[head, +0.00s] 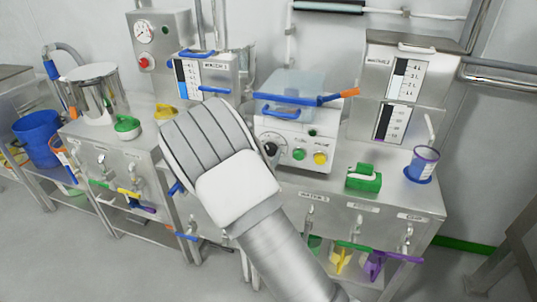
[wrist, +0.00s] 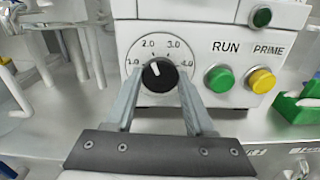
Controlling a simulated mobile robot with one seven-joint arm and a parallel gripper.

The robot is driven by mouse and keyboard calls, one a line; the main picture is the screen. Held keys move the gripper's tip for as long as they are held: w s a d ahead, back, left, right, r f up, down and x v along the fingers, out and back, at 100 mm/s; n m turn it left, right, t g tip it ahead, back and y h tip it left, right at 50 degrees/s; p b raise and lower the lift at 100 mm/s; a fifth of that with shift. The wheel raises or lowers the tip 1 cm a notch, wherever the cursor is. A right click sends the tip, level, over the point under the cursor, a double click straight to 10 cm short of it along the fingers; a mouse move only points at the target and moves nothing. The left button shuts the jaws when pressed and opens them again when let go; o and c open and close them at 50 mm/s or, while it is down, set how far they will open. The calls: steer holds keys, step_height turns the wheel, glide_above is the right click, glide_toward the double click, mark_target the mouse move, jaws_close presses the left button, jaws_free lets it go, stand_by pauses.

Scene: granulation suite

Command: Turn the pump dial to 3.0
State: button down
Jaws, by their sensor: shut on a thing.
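The pump dial (wrist: 160,75) is a round black knob with a white pointer mark, on the white pump's front panel (wrist: 215,42). Its scale reads 1.0, 2.0, 3.0 and 4.0. The mark points up and left, roughly toward 2.0. My gripper (wrist: 160,85) is shut on the dial, with one grey finger on each side of it. In the head view the pump (head: 292,128) stands on the steel bench, and my arm covers the gripper and part of the dial (head: 270,148).
Right of the dial are a green RUN button (wrist: 220,78) and a yellow PRIME button (wrist: 262,80).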

steer(key=shift+f+m, duration=0.1)
steer(key=shift+m, duration=0.2)
steer(key=m+b, duration=0.5)
steer(key=b, duration=0.1)
steer(key=shift+f, duration=0.2)
steer(key=m+b, duration=0.2)
steer(key=b, duration=0.1)
steer(key=shift+a, duration=0.1)
steer(key=shift+r+m+b, duration=0.2)
steer(key=shift+m+b, duration=0.75)
steer(key=shift+m, duration=0.05)
steer(key=shift+r, duration=0.1)
steer(key=shift+c, duration=1.3)
jaws_free()
steer(key=p+v, duration=0.2)
steer(key=v, duration=1.5)
steer(key=shift+s, duration=0.2)
